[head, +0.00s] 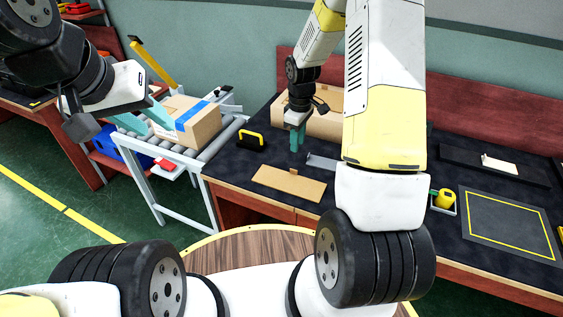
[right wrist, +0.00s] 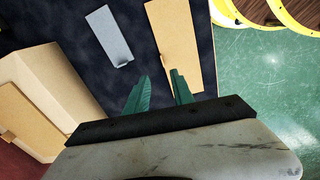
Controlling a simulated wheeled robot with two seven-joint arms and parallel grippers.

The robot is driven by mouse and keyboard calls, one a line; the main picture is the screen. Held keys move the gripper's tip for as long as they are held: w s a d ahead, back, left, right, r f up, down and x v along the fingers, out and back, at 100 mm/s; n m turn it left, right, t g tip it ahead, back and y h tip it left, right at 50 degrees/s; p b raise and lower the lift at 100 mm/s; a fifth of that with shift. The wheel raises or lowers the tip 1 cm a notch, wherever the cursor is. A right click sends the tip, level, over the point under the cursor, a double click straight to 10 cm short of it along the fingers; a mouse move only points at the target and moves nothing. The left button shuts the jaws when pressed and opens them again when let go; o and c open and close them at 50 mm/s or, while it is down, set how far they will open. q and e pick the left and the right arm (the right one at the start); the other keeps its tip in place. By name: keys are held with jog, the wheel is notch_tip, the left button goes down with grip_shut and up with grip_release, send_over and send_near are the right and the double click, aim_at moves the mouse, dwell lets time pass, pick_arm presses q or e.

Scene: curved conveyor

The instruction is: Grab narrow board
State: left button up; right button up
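A narrow tan board (head: 290,184) lies flat on the dark table top near its front edge. It also shows in the right wrist view (right wrist: 174,42), beyond my fingertips. My right gripper (head: 297,138) points down over the table behind the board, its teal fingers apart and empty. In the right wrist view, the gripper (right wrist: 160,90) has a clear gap between its fingers, and one fingertip is close to the board's near end. My left gripper (head: 146,117) is at the left by the conveyor, its teal fingers apart beside a cardboard box (head: 198,127).
A large cardboard box (right wrist: 45,92) stands behind. A black-and-yellow item (head: 251,139), a yellow-lined mat (head: 508,222) and a small yellow container (head: 445,199) are on the table.

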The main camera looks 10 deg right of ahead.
jog(key=n, duration=0.1)
send_near(289, 180)
jog(key=shift+g, duration=0.3)
jog(key=w+d+f, duration=0.1)
jog(key=f, duration=0.1)
jog(key=w+f, duration=0.1)
jog(key=f, duration=0.1)
jog(key=w+d+f, duration=0.1)
jog(key=f, duration=0.2)
jog(key=shift+d, duration=0.35)
grip_shut()
